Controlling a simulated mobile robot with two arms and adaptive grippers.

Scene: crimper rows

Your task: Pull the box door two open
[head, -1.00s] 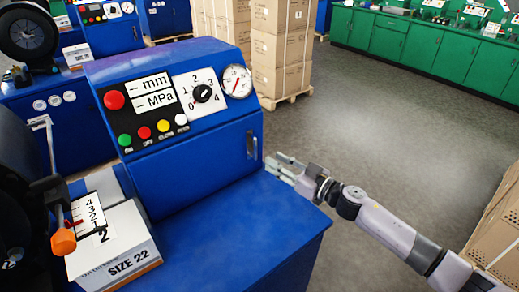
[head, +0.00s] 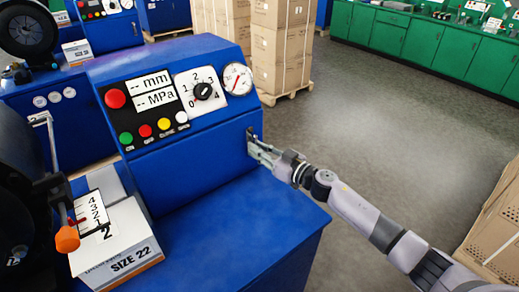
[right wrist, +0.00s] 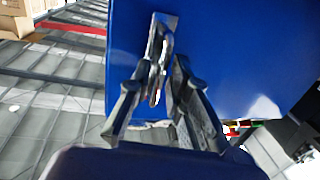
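The blue door panel (head: 195,150) is on the front of the blue control box, below its dials and buttons. It looks closed, flush with the box. Its metal handle (right wrist: 160,60) is upright near the door's right edge. In the head view my right gripper (head: 256,148) is at this handle and covers most of it. In the right wrist view my right gripper (right wrist: 162,72) has one finger on each side of the handle, with small gaps showing; it looks open around it. My left gripper is in neither view.
A blue bench top (head: 240,225) lies below the door. A white SIZE 22 box (head: 120,250) and an orange-tipped lever (head: 67,239) are at left. Stacked cartons (head: 282,50) stand behind, and a crate (head: 495,230) at right. Grey floor is free beyond the bench.

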